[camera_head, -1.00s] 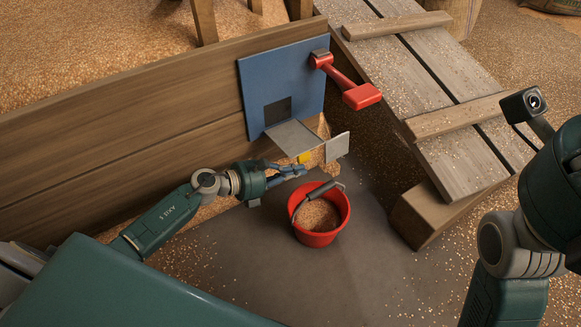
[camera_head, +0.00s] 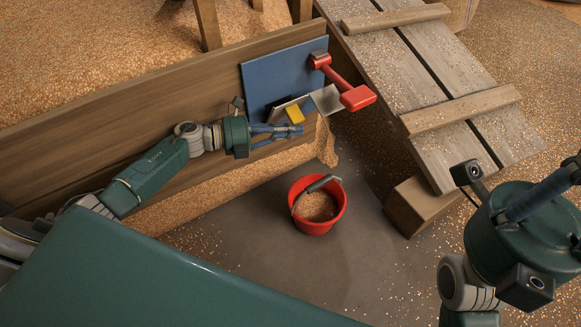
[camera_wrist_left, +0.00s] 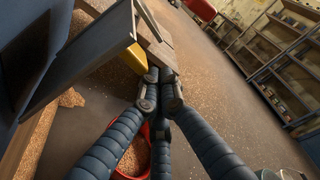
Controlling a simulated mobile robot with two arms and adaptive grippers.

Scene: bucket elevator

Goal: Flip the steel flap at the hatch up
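The steel flap (camera_head: 288,104) at the blue hatch plate (camera_head: 270,79) is swung up and steeply tilted. It carries a yellow block (camera_head: 295,115) and a grey end plate (camera_head: 326,99). In the left wrist view the flap (camera_wrist_left: 85,55) fills the upper left, with the yellow block (camera_wrist_left: 133,58) at its edge. My left gripper (camera_head: 300,130) is just below and in front of the flap. Its fingertips are together (camera_wrist_left: 160,92), with nothing seen between them, close under the flap's edge; whether they touch is unclear. My right gripper (camera_head: 540,195) is only partly visible at the right edge.
A red bucket (camera_head: 318,222) holding grain stands on the floor below. A wooden ramp (camera_head: 440,95) rises at the right. A plank wall (camera_head: 130,115) runs left of the hatch.

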